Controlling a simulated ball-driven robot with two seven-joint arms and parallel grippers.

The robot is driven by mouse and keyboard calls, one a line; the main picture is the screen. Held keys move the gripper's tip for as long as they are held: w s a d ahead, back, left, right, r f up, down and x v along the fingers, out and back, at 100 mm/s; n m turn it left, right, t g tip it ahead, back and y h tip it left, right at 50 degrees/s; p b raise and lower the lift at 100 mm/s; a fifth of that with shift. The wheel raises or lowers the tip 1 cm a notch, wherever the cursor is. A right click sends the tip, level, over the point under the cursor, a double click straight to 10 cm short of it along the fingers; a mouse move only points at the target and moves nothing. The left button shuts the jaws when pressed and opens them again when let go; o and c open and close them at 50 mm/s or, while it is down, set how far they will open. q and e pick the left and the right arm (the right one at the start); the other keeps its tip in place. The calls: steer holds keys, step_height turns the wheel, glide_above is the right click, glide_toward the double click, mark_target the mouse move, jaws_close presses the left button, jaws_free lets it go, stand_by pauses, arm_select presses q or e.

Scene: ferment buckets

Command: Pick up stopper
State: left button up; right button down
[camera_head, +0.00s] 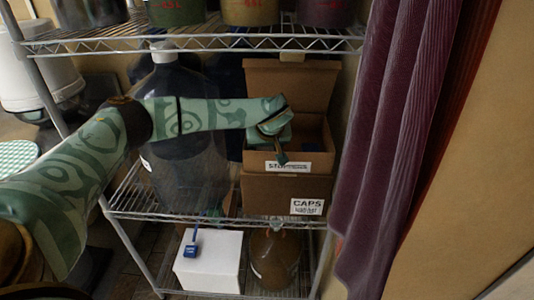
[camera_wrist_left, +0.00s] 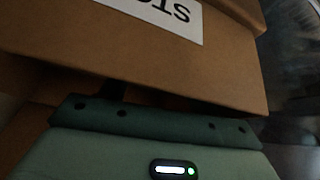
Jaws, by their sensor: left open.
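An open cardboard box (camera_head: 318,158) stands on the middle shelf with its flap raised at the back. Its white label (camera_head: 288,167) begins with "STO"; the rest is hard to read. My left gripper (camera_head: 281,155) is open, at the box's front edge and in front of part of its opening. In the left wrist view the box front (camera_wrist_left: 110,50) and its label (camera_wrist_left: 165,14) lie close beyond my green gripper body. I cannot make out a stopper; the box inside is dark and partly hidden by my gripper. My right gripper is not in view.
A second box (camera_head: 262,195) marked "CAPS" is under the open one. A large dark bottle (camera_head: 180,110) stands to the left, behind my left arm. A purple curtain (camera_head: 400,130) hangs close on the right. A wire shelf (camera_head: 200,42) with buckets is above.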

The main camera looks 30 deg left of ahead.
arm_select(q)
steer(key=shift+r, duration=0.1)
steer(key=c, duration=0.7)
steer(key=shift+c, duration=0.2)
